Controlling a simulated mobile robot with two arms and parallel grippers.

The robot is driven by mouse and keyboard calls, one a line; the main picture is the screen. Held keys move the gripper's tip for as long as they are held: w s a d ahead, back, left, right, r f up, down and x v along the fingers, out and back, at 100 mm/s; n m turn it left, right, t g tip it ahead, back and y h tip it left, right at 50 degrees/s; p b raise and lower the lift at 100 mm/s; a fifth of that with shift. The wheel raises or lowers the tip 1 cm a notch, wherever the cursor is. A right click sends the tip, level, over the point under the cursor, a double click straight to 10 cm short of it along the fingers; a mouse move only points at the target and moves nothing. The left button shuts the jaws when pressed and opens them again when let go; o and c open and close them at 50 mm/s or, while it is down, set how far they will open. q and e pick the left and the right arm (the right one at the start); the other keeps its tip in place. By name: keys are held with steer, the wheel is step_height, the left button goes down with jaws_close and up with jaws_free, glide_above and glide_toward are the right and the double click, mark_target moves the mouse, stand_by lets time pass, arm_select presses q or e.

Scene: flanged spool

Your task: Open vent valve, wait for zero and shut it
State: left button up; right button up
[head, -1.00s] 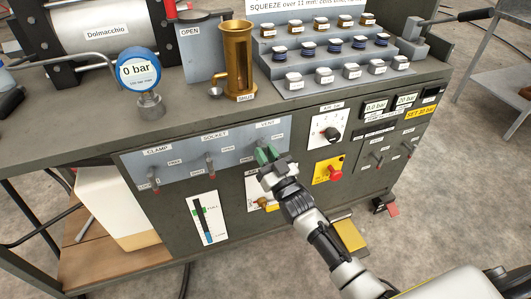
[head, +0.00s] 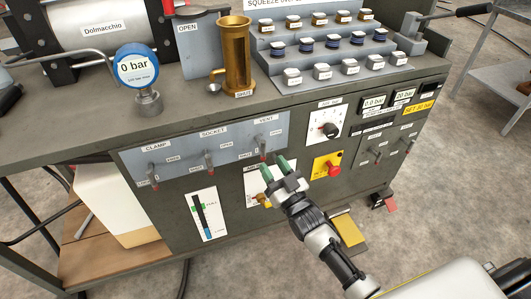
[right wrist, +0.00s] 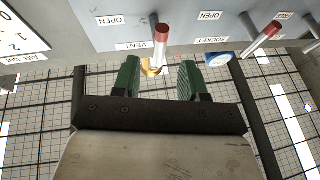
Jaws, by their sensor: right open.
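The vent valve lever (head: 262,148) hangs down under the VENT label on the grey valve panel (head: 190,160). In the right wrist view the vent lever (right wrist: 161,42) has a red tip and stands just beyond the fingertips, between their lines. My right gripper (head: 274,167) is open and empty, just below and right of the lever, apart from it. Its green fingers also show in the right wrist view (right wrist: 159,80). The round blue gauge (head: 137,68) on the bench reads 0 bar. My left gripper is out of view.
The socket lever (head: 208,160) and clamp lever (head: 153,178) hang to the left on the same panel. Below the vent are a brass valve (head: 263,199) and a red button on a yellow plate (head: 334,170). A dial (head: 329,130) sits to the right.

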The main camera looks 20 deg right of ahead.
steer(key=v, duration=0.5)
steer(key=shift+s, duration=0.1)
steer(key=shift+f, duration=0.1)
